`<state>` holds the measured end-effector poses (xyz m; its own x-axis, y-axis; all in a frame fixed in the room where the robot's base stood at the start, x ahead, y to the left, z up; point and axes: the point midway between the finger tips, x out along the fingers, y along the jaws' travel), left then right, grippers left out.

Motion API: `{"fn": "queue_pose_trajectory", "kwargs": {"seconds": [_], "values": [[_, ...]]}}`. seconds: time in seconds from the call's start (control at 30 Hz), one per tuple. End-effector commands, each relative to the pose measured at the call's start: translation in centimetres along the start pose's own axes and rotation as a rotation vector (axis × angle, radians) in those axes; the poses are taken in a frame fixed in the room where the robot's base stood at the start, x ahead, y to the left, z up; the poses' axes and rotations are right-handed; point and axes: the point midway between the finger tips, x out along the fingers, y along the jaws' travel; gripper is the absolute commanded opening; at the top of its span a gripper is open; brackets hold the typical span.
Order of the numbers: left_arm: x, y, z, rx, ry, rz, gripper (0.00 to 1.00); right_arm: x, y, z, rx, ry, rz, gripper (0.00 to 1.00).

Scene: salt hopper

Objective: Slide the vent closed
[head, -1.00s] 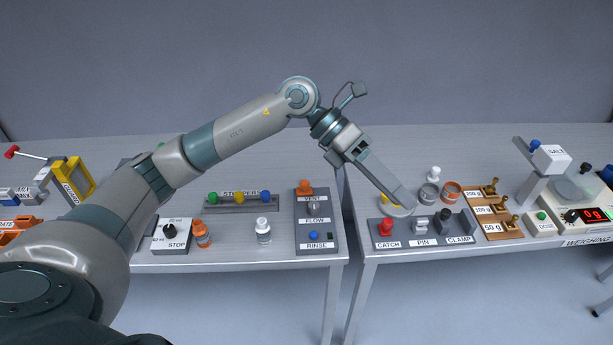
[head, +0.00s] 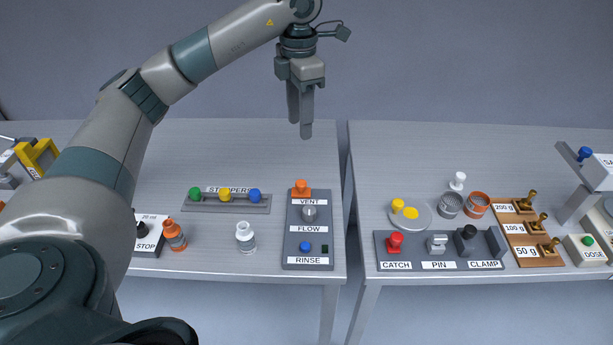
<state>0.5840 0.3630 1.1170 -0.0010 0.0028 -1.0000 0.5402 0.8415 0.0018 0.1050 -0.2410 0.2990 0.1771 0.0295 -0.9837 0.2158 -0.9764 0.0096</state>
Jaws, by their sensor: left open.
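The vent has an orange knob (head: 301,188) at the top of a grey panel (head: 293,256) on the left table, with the label VENT just below it. On the same panel are a grey FLOW knob (head: 310,213) and a blue RINSE button (head: 305,246). My left gripper (head: 306,134) points down above the back of the left table, beyond the orange knob and apart from it. It is open and holds nothing that I can see. My right gripper is out of view.
A stoppers rack (head: 240,205) and a white bottle (head: 246,238) stand left of the panel. An orange bottle (head: 173,236) is farther left. Across a narrow gap, the right table carries the catch, pin and clamp block (head: 420,256) and brass weights (head: 530,205).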

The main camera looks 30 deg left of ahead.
Motion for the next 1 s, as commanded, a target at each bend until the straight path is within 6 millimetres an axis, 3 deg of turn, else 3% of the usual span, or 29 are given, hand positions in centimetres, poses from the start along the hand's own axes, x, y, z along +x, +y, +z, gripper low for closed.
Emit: {"fn": "queue_pose_trajectory", "kwargs": {"seconds": [0.57, 0.83, 0.87, 0.93, 1.0], "values": [[1.1, -0.1, 0.1, 0.002, 0.000, -0.004, 0.42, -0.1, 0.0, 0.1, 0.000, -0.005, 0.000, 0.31], [4.0, -0.2, 0.0, 0.003, 0.003, -0.005, 0.42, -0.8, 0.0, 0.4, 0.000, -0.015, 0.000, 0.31], [4.5, -0.2, 0.0, 0.003, 0.003, -0.005, 0.42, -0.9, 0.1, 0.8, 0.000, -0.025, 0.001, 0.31], [5.8, -0.2, -0.1, 0.002, 0.003, -0.005, 0.42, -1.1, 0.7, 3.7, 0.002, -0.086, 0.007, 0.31], [7.0, -0.1, 0.0, 0.001, 0.003, -0.004, 0.42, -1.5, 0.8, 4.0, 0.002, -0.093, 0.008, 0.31]]}}
